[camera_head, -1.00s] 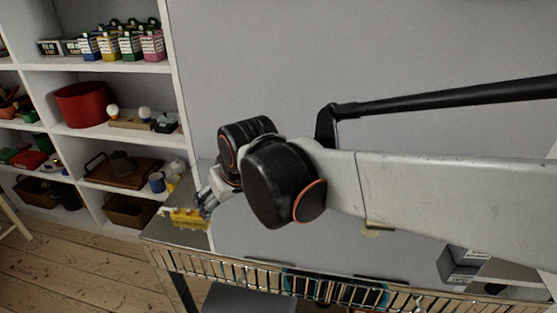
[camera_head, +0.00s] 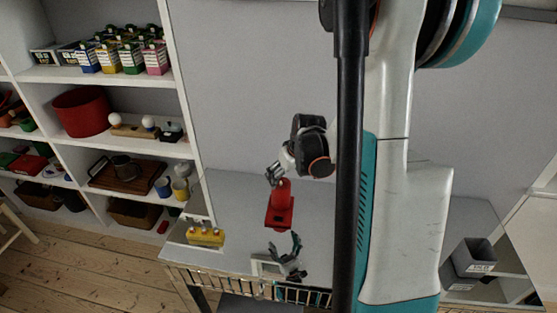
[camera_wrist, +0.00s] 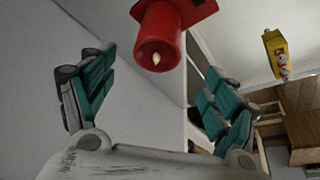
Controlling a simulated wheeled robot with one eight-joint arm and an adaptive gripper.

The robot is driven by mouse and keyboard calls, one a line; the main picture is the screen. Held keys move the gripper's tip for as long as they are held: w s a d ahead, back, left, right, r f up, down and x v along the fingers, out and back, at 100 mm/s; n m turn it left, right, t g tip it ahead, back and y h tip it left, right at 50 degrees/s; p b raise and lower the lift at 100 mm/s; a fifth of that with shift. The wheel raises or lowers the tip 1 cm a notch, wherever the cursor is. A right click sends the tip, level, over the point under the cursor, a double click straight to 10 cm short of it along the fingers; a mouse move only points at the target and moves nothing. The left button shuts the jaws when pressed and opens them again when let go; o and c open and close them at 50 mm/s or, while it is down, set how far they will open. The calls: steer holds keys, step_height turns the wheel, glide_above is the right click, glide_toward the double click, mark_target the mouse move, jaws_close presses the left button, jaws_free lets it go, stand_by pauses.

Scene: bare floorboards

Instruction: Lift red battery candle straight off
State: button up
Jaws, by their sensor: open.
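The red candle (camera_head: 281,190) stands upright on a red square base (camera_head: 278,220) over the grey table top (camera_head: 232,205). My gripper (camera_head: 273,174) is close to the candle's upper end. In the wrist view the candle (camera_wrist: 158,45) shows its round top and pale wick, with part of the red base (camera_wrist: 200,8) behind it. My gripper (camera_wrist: 160,68) is open there, with one teal-padded finger on each side of the candle's line. The candle looks free of both fingers. The base's far part is cut off by the wrist frame.
A yellow block (camera_head: 206,237) sits at the table's left end. A grey and dark object (camera_head: 290,264) lies near the front metal rail (camera_head: 245,286); I cannot tell what it is. Filled shelves (camera_head: 120,75) stand at left. A dark grey bin (camera_head: 474,257) is at right.

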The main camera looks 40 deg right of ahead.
mark_target(279, 187)
steer(key=shift+w+d+f+b, duration=0.1)
steer(key=shift+d+f+b, duration=0.2)
steer(key=shift+f, duration=0.2)
steer(key=b+x, duration=0.7)
steer(key=x, duration=0.6)
steer(key=shift+a+b, duration=0.15)
steer(key=shift+b, duration=0.15)
steer(key=c, duration=1.2)
steer(key=shift+c, duration=0.2)
steer(key=shift+r+p, duration=0.75)
steer(key=shift+r, duration=0.5)
steer(key=shift+r+p, duration=1.6)
steer(key=shift+r, duration=0.95)
